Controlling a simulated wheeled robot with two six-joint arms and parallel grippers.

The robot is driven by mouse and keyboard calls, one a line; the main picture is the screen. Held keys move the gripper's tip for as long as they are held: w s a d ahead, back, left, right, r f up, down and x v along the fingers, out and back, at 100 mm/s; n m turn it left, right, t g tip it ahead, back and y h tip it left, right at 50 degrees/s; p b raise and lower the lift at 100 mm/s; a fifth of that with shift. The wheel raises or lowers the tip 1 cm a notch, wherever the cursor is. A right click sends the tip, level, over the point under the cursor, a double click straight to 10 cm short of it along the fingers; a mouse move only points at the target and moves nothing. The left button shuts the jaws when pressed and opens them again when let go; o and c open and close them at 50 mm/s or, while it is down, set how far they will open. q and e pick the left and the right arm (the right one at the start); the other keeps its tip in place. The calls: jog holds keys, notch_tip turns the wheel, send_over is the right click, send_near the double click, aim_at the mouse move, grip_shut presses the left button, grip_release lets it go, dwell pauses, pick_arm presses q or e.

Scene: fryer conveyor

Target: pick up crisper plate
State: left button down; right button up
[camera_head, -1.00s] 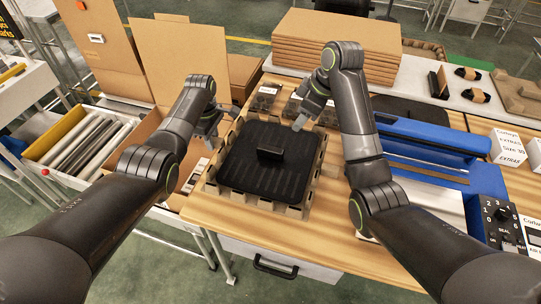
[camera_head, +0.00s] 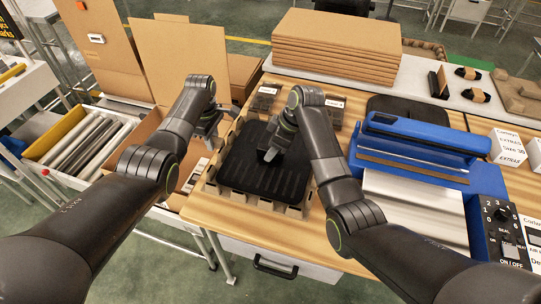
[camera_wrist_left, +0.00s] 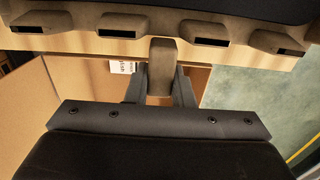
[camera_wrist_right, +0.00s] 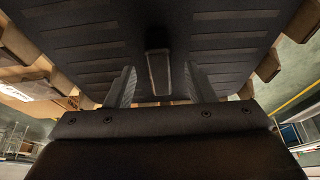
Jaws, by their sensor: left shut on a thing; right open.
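The black crisper plate (camera_head: 285,182), ribbed and square, lies in a brown moulded packing tray (camera_head: 293,211) on the wooden table. My right gripper (camera_head: 269,154) is above the plate's middle. In the right wrist view its open fingers (camera_wrist_right: 152,85) stand either side of the plate's raised block handle (camera_wrist_right: 158,72); contact cannot be told. My left gripper (camera_head: 212,137) is at the tray's left edge. In the left wrist view its fingers (camera_wrist_left: 160,84) are shut on a brown tab (camera_wrist_left: 162,62) of the tray.
An open cardboard box (camera_head: 178,170) stands left of the table, with a bin of rollers (camera_head: 85,142) beyond it. A blue sealing machine (camera_head: 425,140) stands to the right. Small boxed parts (camera_head: 264,99) lie behind the tray. Flat cardboard (camera_head: 335,45) is stacked at the back.

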jog(key=shift+a+f, duration=0.2)
jog(key=shift+f, duration=0.4)
grip_shut()
jog(key=shift+w+r, duration=0.1)
notch_tip(320, 180, up, 10)
dwell(0.4)
pick_arm(q)
jog(key=c, duration=1.2)
grip_release()
jog(key=shift+o, duration=0.2)
